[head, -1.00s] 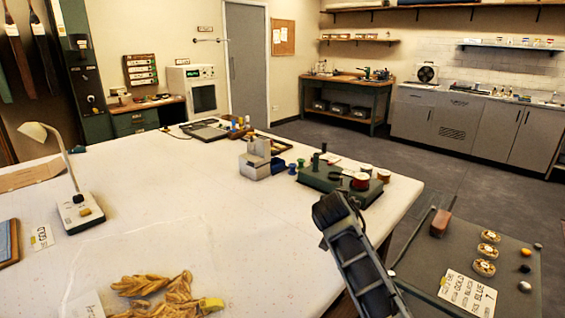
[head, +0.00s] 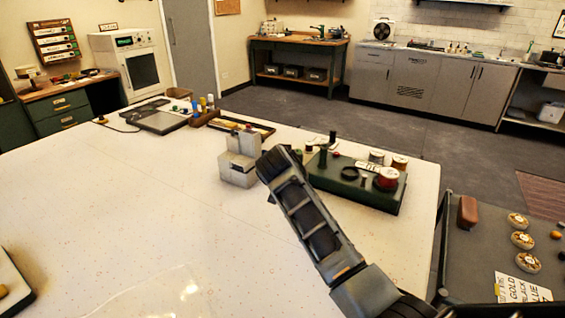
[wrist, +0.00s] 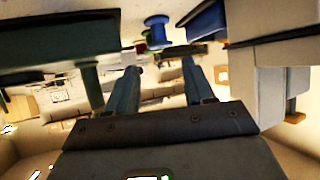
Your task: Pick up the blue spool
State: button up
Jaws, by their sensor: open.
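The blue spool (wrist: 157,30) shows in the wrist view, upright in the picture's top middle, ahead of the gap between my fingers, with a green spool partly behind it. My gripper (wrist: 160,61) is open and empty, its two fingers apart and the spool beyond their tips. In the head view my gripper (head: 273,163) is over the table between the grey block stand and the green board. My arm hides the blue spool there.
The green board (head: 350,186) with several spools is close right. The white table (head: 130,210) is clear at left.

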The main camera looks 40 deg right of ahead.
jog(key=b+x, duration=0.2)
jog(key=x, duration=0.1)
jog(key=b+x, duration=0.2)
jog(key=x, duration=0.1)
jog(key=shift+a+f, duration=0.2)
jog(key=shift+f, duration=0.15)
jog(key=shift+w+d+f, duration=0.1)
jog(key=shift+w+d, duration=0.25)
jog(key=shift+d, duration=0.05)
jog(key=c, duration=0.8)
